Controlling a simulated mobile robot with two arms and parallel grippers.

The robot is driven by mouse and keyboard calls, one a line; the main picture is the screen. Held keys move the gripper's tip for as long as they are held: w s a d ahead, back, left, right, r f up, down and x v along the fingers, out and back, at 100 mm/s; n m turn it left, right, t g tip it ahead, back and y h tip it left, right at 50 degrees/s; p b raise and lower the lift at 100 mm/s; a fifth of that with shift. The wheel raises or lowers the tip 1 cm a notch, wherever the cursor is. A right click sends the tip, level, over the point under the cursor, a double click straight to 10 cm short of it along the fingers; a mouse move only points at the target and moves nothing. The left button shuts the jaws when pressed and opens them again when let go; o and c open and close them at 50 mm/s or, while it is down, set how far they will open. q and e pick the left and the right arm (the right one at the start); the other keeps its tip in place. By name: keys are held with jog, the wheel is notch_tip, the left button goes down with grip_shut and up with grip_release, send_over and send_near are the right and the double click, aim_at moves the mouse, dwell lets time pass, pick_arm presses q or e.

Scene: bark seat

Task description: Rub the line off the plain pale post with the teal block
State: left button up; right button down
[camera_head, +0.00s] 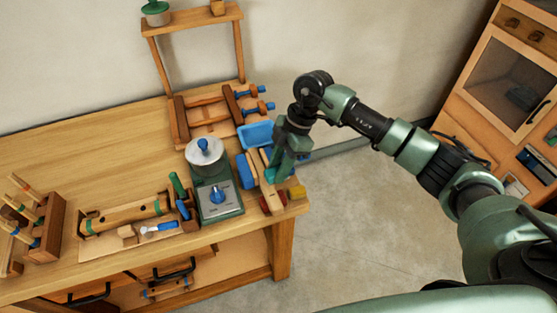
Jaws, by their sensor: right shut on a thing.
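My right gripper (281,158) reaches down over the right end of the wooden workbench, beside a small group of pale wooden and coloured pieces. It is shut on a teal piece (273,174), which looks like the teal block; its edges blend with the green of my gripper. A pale upright piece (256,166) stands just left of the jaws, close to the teal piece. I cannot tell whether they touch. I cannot make out the line on it at this size, and my gripper hides part of this group. My left gripper is not in view.
A green scale (219,197) with a metal pan stands left of the group. A wooden rack (52,225) stands far left.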

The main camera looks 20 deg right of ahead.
jog(key=shift+f+m, duration=0.3)
jog(key=f+b, duration=0.5)
jog(key=shift+s+f, duration=0.2)
jog(key=shift+f, duration=0.5)
dwell(0.4)
jog(key=shift+a, duration=0.1)
